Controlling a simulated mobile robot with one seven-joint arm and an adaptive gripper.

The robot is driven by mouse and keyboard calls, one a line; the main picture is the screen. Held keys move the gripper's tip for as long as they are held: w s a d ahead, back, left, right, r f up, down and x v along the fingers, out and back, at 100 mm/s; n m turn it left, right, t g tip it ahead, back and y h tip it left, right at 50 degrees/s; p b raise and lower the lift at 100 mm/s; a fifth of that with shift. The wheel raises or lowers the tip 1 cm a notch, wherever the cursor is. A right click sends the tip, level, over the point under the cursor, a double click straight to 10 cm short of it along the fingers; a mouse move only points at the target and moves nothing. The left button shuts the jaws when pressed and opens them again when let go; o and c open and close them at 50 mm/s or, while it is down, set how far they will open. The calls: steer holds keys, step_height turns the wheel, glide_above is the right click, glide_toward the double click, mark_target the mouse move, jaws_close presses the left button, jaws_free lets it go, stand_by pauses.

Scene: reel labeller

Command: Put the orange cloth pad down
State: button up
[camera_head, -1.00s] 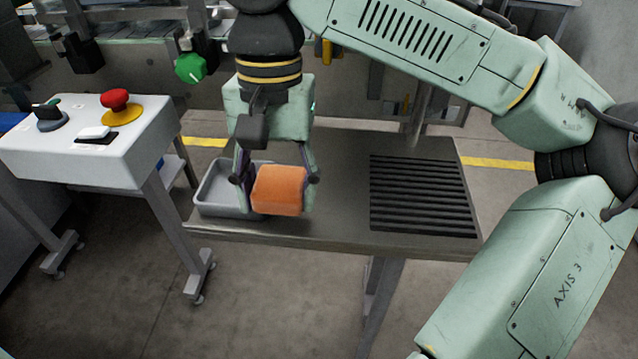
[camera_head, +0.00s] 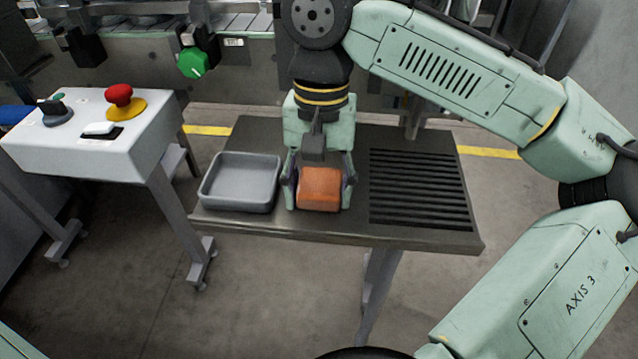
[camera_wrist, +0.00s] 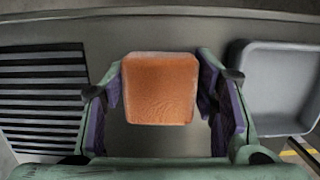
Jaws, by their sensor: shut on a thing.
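The orange cloth pad (camera_head: 320,190) is between the fingers of my gripper (camera_head: 319,188), over the bare middle of the metal table (camera_head: 300,225). In the wrist view the pad (camera_wrist: 160,88) sits between both purple-lined fingers (camera_wrist: 162,100), and my gripper is shut on it. The pad is low, close to the table top. I cannot tell whether its underside touches the table, as that side is hidden.
A grey tray (camera_head: 240,205), which looks empty, stands left of the pad. A black ribbed mat (camera_head: 418,190) lies to the right. A white control box (camera_head: 70,150) with a red button (camera_head: 119,94) stands further left.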

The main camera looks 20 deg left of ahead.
steer(key=shift+f, duration=0.15)
steer(key=o, duration=1.2)
